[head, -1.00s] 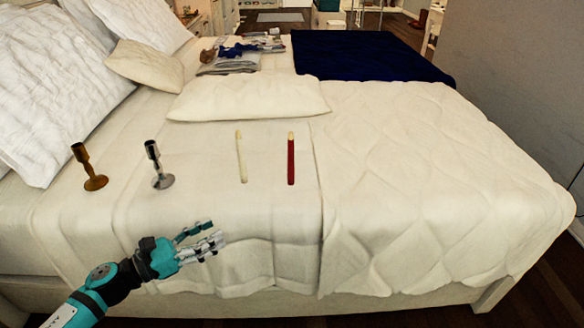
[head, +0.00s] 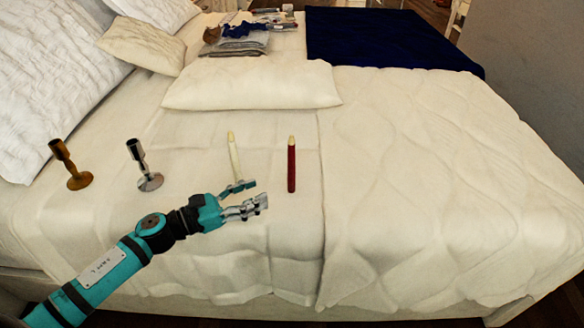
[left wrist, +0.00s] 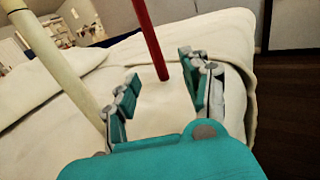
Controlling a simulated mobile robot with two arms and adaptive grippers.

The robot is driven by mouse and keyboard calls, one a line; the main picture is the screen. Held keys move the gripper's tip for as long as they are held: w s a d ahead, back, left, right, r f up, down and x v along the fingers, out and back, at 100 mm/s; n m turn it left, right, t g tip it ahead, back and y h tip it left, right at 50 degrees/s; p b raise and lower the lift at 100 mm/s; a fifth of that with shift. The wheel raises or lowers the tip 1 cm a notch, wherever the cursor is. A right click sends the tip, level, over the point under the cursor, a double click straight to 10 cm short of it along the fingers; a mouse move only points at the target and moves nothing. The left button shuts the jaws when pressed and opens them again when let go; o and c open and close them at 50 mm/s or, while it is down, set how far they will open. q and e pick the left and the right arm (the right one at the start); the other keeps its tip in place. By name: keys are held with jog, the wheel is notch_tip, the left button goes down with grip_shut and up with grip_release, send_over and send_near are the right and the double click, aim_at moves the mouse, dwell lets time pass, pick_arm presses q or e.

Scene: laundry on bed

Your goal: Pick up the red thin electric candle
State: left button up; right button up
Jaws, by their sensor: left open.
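My right gripper is not in view.
A gold candle holder (head: 72,166) and a silver one (head: 145,167) stand at left on the bed (head: 420,180). A cream pillow (head: 250,84) lies behind the candles. Folded clothes (head: 235,42) and a dark blue blanket (head: 390,38) are further back. The right side is clear.

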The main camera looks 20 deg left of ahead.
aim_at(292, 175)
pick_arm(q)
jog(key=x, duration=0.6)
jog(key=shift+a, duration=0.1)
jog(key=x, duration=0.2)
jog(key=p+x, duration=0.1)
jog(key=x, duration=0.2)
jog(key=shift+w+a+r, duration=0.1)
jog(key=shift+w+a, duration=0.1)
jog(key=shift+w, duration=0.1)
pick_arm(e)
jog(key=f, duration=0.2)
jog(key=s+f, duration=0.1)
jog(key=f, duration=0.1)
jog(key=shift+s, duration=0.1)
pick_arm(q)
grip_shut()
